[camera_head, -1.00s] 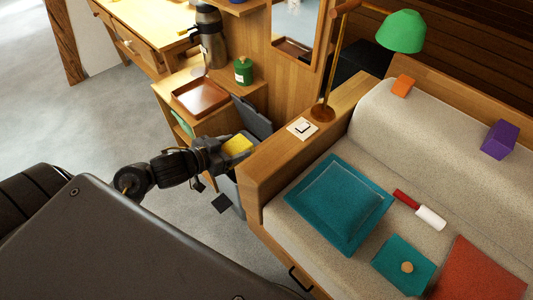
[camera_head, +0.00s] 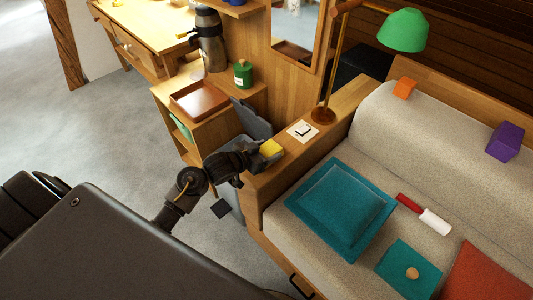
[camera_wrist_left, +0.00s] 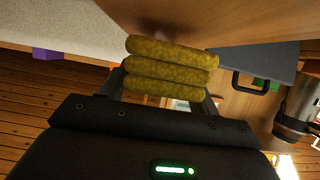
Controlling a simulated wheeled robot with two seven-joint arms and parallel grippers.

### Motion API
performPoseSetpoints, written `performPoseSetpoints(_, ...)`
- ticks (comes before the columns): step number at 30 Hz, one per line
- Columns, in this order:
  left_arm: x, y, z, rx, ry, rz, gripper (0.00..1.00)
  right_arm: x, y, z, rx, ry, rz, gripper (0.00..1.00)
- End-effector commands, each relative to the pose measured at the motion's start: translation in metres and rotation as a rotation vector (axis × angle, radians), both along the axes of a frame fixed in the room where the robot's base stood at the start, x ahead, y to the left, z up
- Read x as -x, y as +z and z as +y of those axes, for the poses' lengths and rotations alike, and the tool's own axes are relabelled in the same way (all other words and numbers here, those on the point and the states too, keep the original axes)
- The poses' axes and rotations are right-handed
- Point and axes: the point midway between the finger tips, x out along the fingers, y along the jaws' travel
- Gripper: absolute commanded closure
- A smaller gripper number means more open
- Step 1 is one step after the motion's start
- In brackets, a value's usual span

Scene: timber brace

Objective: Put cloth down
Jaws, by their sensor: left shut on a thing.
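A folded yellow cloth (camera_head: 271,149) is in my left gripper (camera_head: 262,152), over the wooden armrest (camera_head: 300,152) of the sofa. The left wrist view shows the cloth (camera_wrist_left: 170,68) as stacked thick folds between the fingers, close to a wooden surface. I cannot tell whether the cloth touches the armrest. My left gripper is shut on the cloth. My right gripper is not in view.
A white switch plate (camera_head: 302,131) and the green-shaded lamp (camera_head: 402,31) stand on the armrest. An open grey bin (camera_head: 232,160) is beside it. A teal cushion (camera_head: 340,205) and a lint roller (camera_head: 424,214) lie on the sofa seat.

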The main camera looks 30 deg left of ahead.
Motion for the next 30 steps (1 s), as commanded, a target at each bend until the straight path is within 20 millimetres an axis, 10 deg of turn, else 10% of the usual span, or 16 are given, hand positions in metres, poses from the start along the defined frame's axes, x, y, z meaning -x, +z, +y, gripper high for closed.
performPoseSetpoints(13,0.001,-0.015,0.001,-0.002,0.001,-0.001,0.62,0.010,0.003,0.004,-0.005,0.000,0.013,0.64)
performPoseSetpoints(14,0.001,-0.015,0.001,-0.002,0.001,-0.001,0.36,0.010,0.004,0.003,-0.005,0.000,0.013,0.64)
performPoseSetpoints(18,0.001,-0.015,0.001,-0.002,0.001,-0.001,0.18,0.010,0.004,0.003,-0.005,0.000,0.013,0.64)
performPoseSetpoints(30,0.001,-0.020,0.001,-0.002,0.001,-0.001,0.17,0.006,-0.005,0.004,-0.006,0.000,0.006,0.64)
